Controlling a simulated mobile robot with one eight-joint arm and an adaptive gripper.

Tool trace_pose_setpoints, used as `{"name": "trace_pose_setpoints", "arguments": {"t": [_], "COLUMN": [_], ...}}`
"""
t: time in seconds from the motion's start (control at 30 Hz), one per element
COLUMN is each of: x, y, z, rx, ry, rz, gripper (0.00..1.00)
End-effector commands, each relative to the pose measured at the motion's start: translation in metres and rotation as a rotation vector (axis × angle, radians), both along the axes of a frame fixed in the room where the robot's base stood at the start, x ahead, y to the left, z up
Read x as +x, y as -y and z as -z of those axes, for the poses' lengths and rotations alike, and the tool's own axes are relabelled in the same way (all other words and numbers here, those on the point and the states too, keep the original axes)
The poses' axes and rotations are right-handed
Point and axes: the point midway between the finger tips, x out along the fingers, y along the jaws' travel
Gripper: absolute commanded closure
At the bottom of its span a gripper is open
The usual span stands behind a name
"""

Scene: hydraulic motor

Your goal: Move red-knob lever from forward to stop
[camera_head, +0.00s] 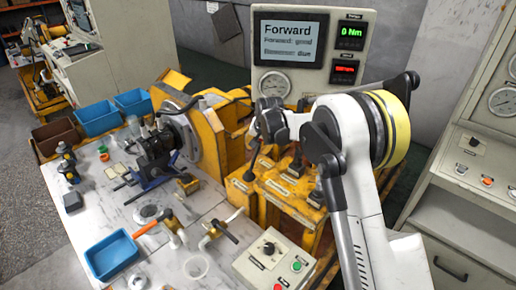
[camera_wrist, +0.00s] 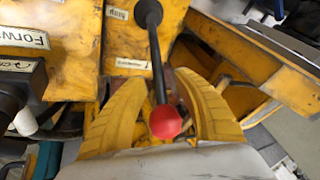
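The red knob (camera_wrist: 166,122) sits on the end of a black lever shaft (camera_wrist: 156,55) in the wrist view. The fingers are apart, with visible gaps beside the knob. I cannot tell whether either finger touches the lever. In the head view my arm reaches over the yellow control stand (camera_head: 285,190); the red knob is not discernible there. The display (camera_head: 290,40) reads "Forward".
A "Forw…" label (camera_wrist: 22,37) and a dark handle (camera_wrist: 18,82) are at the left of the wrist view. A button box (camera_head: 272,262) stands in front of the stand. A hammer (camera_head: 153,228) and blue bin (camera_head: 111,254) are on the bench at left.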

Motion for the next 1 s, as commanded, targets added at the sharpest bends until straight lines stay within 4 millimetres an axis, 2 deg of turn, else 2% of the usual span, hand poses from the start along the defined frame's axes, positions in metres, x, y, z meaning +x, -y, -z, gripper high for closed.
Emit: {"name": "trace_pose_setpoints", "arguments": {"t": [0.07,0.1,0.17,0.2,0.53,0.83,1.0], "x": [0.000,0.000,0.000,0.000,-0.002,-0.029,-0.037], "y": [0.000,0.000,0.000,0.000,-0.002,-0.029,-0.037], "z": [0.000,0.000,0.000,0.000,-0.001,-0.008,-0.009], "rx": [0.000,0.000,0.000,0.000,-0.012,-0.213,-0.291], "ry": [0.000,0.000,0.000,0.000,0.011,0.213,0.292], "rz": [0.000,0.000,0.000,0.000,-0.002,-0.006,-0.003], "gripper": [0.66,0.78,0.97,1.00,1.00,1.00,1.00]}}
